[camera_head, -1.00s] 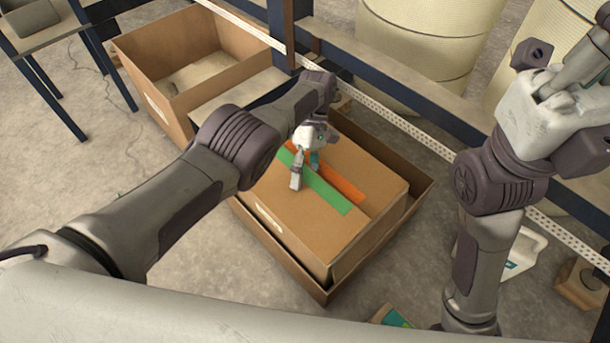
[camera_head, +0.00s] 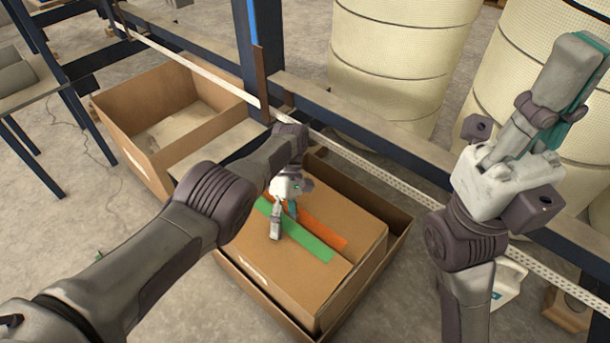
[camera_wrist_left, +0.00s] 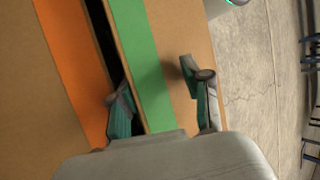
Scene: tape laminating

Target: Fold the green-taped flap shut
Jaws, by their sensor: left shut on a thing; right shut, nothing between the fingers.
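A closed-looking cardboard box (camera_head: 285,272) has a green tape strip (camera_head: 315,246) and an orange strip (camera_head: 326,233) side by side on its top. In the left wrist view the green strip (camera_wrist_left: 138,40) runs along the edge of one flap, and the orange strip (camera_wrist_left: 65,50) lies across a dark gap. My left gripper (camera_head: 284,220) is shut on the green-taped flap, one finger in the gap and the other over the cardboard; it also shows in the left wrist view (camera_wrist_left: 153,85). My right gripper (camera_head: 575,85) is shut and empty, raised at the right, away from the box.
The box sits inside a larger open carton (camera_head: 400,226). Another open carton (camera_head: 115,110) stands behind it at the left. A dark blue rail (camera_head: 350,135) with a perforated strip runs behind, with large cream drums (camera_head: 385,60) beyond.

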